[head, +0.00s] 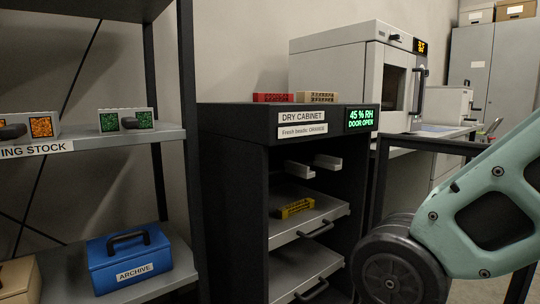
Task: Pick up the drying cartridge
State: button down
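Two grey cartridges with bead windows stand on the upper shelf at left. The orange-bead cartridge (41,127) is near the left edge, and a dark handle sticks out at its front. The green-bead cartridge (127,121) is to its right, with a similar dark knob between its two windows. The dry cabinet (258,119) stands open in the middle; its label reads "Fresh beads: ORANGE" and its display reads "45 % RH DOOR OPEN". My arm shows at right, but my gripper is out of view.
The shelf rack (169,134) has dark posts; a blue ARCHIVE box (130,262) sits on its lower shelf. A yellow rack (296,208) lies on a cabinet shelf (319,213). Red (273,98) and tan (316,98) racks sit on the cabinet. An oven (350,68) stands behind.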

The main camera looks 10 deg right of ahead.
aim_at(33, 127)
jog(key=u, duration=1.3)
